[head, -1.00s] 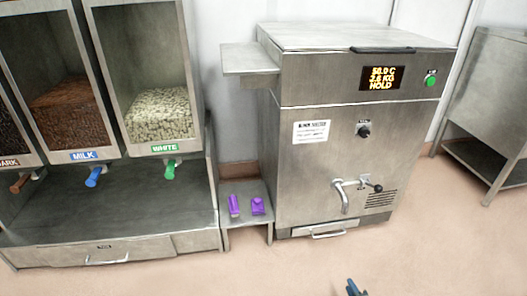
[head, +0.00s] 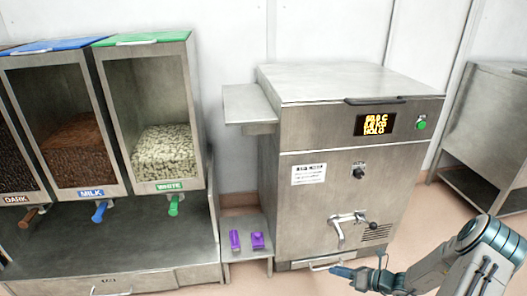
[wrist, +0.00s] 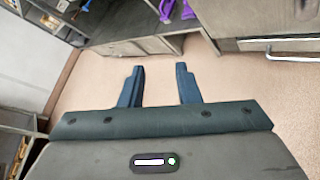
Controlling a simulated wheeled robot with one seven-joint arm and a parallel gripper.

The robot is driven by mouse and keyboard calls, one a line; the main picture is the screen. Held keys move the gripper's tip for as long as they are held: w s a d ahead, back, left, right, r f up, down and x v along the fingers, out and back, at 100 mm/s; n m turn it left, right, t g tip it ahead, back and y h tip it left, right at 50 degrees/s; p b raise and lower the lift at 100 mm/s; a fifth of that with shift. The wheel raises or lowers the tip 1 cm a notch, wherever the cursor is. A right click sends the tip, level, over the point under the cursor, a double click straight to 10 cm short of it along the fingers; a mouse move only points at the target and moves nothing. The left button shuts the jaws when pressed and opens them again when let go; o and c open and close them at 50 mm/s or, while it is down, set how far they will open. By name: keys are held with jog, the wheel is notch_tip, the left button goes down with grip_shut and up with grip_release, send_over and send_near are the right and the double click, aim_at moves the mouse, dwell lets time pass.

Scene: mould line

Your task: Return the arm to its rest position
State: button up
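My gripper (wrist: 158,88) shows in the wrist view with its two dark blue fingers apart and nothing between them, only bare floor beyond. In the head view my gripper (head: 340,272) is at the lower right, in front of the base of the steel melter (head: 350,200). My arm reaches in from the right edge. The gripper holds nothing that I can see.
Dispensers labelled dark, milk and white (head: 163,120) stand at left. Two purple things (head: 246,240) rest on a low shelf (head: 240,252) beside the melter. A tap (head: 345,225) sticks out of the melter's front.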

jog(key=s+a+r+n+g+h+p, duration=0.1)
jog(key=s+a+r+n+g+p, duration=0.4)
jog(key=r, duration=0.6)
jog(key=s+a+r+n+h+p, duration=0.1)
jog(key=a+r+n+h+p, duration=0.15)
jog(key=r+n, duration=0.65)
jog(key=s+a+r+n+g+h+p, duration=0.1)
jog(key=s+a+r+n+g+p, duration=0.2)
jog(key=r, duration=1)
jog(key=s+r+n+t+h+p, duration=0.1)
jog(key=s+r+n+p, duration=0.3)
jog(key=r, duration=0.4)
jog(key=s+r+n+t+h+p, duration=0.1)
jog(key=s+r+n+h+p, duration=0.2)
jog(key=r, duration=0.6)
jog(key=s+r+n+h+p, duration=0.3)
jog(key=s+r+n+p, duration=0.4)
jog(key=r+n, duration=0.1)
jog(key=shift+s+a+r+t, duration=0.2)
jog(key=shift+s+r+t, duration=0.2)
jog(key=shift+r, duration=0.2)
